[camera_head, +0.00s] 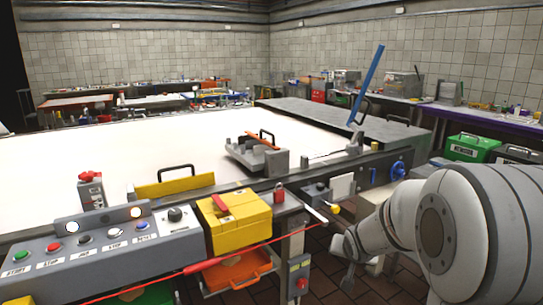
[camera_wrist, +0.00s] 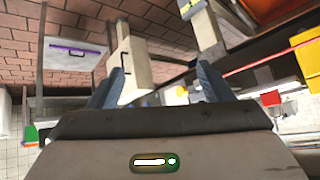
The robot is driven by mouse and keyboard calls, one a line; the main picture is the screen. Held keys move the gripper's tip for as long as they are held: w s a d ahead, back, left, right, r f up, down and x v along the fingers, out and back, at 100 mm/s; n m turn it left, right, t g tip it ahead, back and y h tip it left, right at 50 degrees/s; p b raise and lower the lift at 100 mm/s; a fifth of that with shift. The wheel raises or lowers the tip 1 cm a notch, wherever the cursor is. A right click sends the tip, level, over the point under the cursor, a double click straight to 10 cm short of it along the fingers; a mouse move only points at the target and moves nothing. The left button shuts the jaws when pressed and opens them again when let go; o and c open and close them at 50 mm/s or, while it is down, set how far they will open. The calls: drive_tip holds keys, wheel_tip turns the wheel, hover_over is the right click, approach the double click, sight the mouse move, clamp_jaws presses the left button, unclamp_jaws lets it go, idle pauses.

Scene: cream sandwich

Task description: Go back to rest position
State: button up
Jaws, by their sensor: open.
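My gripper (camera_wrist: 158,88) shows in the wrist view with its two blue-grey fingers spread wide apart. It is open, and nothing shows between the fingers except the background of floor and pale machine parts. In the head view my white arm fills the lower right, in front of the machine's right end. The fingertips are hard to make out there. The view in the wrist camera is upside down, with the brick-coloured floor (camera_wrist: 75,22) at the top.
A large white work surface (camera_head: 110,145) spans the middle, with a control panel (camera_head: 95,250) at its front left. A yellow box (camera_head: 238,228) and an orange tray (camera_head: 237,273) are at the front edge. A green crate (camera_head: 470,148) stands at the right.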

drive_tip(key=s+a+r+n+g+p, duration=0.1)
drive_tip(key=s+a+r+g+p, duration=0.1)
drive_tip(key=s+r, duration=0.3)
drive_tip(key=s+a+r+n+g+p, duration=0.1)
drive_tip(key=s+r+p, duration=0.3)
drive_tip(key=s, duration=0.9)
drive_tip(key=s+a+r+n+g+y+p, duration=0.1)
drive_tip(key=s+a+r+n+g+p, duration=0.1)
drive_tip(key=s+r, duration=0.4)
drive_tip(key=s+p, duration=0.1)
drive_tip(key=s, duration=0.3)
drive_tip(key=shift+a+g, duration=0.3)
drive_tip(key=shift+a, duration=0.05)
drive_tip(key=shift+w, duration=0.1)
